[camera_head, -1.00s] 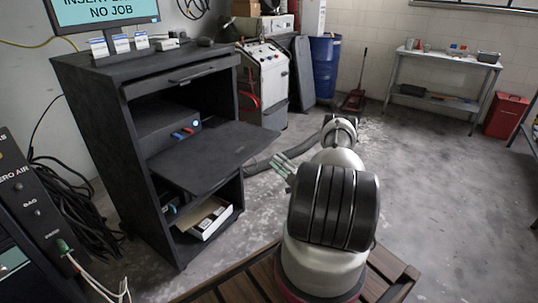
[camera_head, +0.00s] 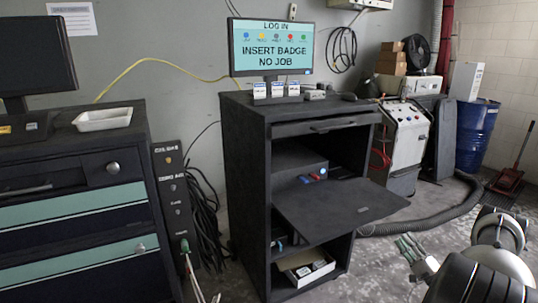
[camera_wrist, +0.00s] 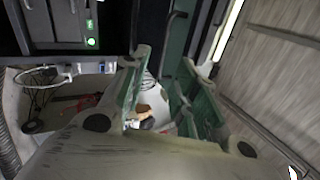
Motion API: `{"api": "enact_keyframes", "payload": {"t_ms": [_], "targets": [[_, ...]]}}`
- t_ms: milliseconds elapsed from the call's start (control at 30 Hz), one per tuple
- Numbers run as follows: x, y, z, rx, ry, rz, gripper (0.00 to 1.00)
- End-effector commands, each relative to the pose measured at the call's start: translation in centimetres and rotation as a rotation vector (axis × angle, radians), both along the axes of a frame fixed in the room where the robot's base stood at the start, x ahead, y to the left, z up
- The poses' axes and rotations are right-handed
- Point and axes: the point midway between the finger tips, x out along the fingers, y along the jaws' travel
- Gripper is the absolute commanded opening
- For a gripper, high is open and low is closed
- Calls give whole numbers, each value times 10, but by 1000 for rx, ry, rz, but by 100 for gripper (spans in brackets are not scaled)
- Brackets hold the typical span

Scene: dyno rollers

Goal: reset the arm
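My arm shows at the lower right of the head view. My gripper (camera_head: 411,247), with pale green fingers, is in front of the pull-out shelf's right side and above the floor. In the wrist view my gripper (camera_wrist: 160,95) has its two fingers apart, with a gap between them. Nothing is seen held in the gap. The fingers look tilted in that view, and the background between them is not clear.
A black cabinet (camera_head: 248,200) with its shelf (camera_head: 340,207) pulled out stands left of my arm. A monitor (camera_head: 271,47) is on top. A drawer unit (camera_head: 75,215) is at the left. A grey hose (camera_head: 425,222) lies on the floor behind my gripper.

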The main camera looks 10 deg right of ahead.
Motion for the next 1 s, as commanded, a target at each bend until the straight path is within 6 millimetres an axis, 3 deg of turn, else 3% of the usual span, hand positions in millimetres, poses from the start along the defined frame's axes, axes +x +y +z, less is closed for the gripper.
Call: {"api": "enact_keyframes", "payload": {"t_ms": [67, 200, 267, 367, 567, 767, 1000], "targets": [[-5, 16, -19, 75, 116, 96, 29], [-33, 61, -55, 215, 342, 271, 29], [-49, 80, -61, 265, 457, 362, 29], [-73, 104, -50, 295, 645, 513, 29], [-109, 133, -4, 229, 936, 736, 29], [-150, 151, 70, 4, 1231, 900, 29], [-195, 158, 163, -400, 1474, 958, 29]]}}
